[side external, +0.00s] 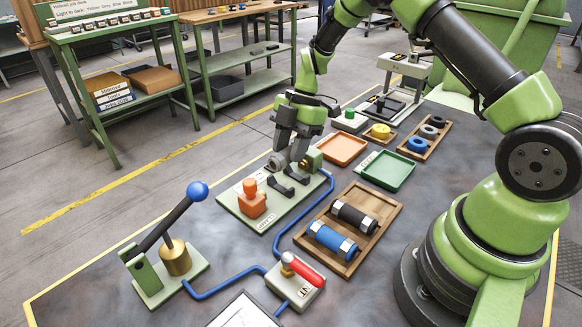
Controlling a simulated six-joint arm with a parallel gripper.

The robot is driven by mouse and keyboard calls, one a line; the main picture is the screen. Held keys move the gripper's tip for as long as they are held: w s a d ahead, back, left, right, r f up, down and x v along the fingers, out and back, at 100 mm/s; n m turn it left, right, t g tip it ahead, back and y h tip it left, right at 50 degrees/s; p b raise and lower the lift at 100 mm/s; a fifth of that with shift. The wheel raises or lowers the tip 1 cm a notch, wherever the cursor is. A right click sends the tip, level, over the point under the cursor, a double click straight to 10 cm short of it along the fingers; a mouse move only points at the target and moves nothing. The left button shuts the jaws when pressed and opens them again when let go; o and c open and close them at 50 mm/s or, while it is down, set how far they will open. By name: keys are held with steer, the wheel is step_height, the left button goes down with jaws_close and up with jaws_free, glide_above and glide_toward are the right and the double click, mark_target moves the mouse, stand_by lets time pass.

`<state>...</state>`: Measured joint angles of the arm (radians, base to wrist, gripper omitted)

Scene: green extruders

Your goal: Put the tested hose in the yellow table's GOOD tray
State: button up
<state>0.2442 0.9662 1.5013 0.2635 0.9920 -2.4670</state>
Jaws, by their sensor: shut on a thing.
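My gripper (289,155) points down over the test stand (246,212), between a grey round end piece (276,161) and a brass fitting (312,158). It is shut on what looks like the hose, mostly hidden by the fingers; the grey piece may be its end. Two black cradles (283,186) stand empty just in front of the fingers. A green tray (387,184) and an orange tray (342,162) lie empty to the right; I cannot read which is GOOD. A wooden tray (371,256) holds a black hose (354,217) and a blue hose (333,242) with silver ends.
An orange block (251,206) stands on the test stand's front. A hand pump (172,244) and a red-handled valve (299,279) connect by blue tubing (223,284). A wooden tray of rings (424,141) lies beyond the green tray. My arm's base fills the right side.

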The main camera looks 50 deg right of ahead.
mark_target(290, 147)
step_height(290, 147, up, 8)
steer(key=shift+f, duration=0.15)
steer(key=s+d+g, duration=0.1)
steer(key=s+d, duration=0.6)
steer(key=d, duration=0.3)
steer(key=s+d, duration=0.7)
steer(key=d, duration=0.2)
steer(key=shift+s+d+f, duration=0.1)
steer(key=shift+d+f, duration=0.05)
steer(key=shift+f, duration=3.35)
steer(key=shift+s+d+f, duration=0.1)
steer(key=shift+f, duration=3.35)
steer(key=o, duration=0.9)
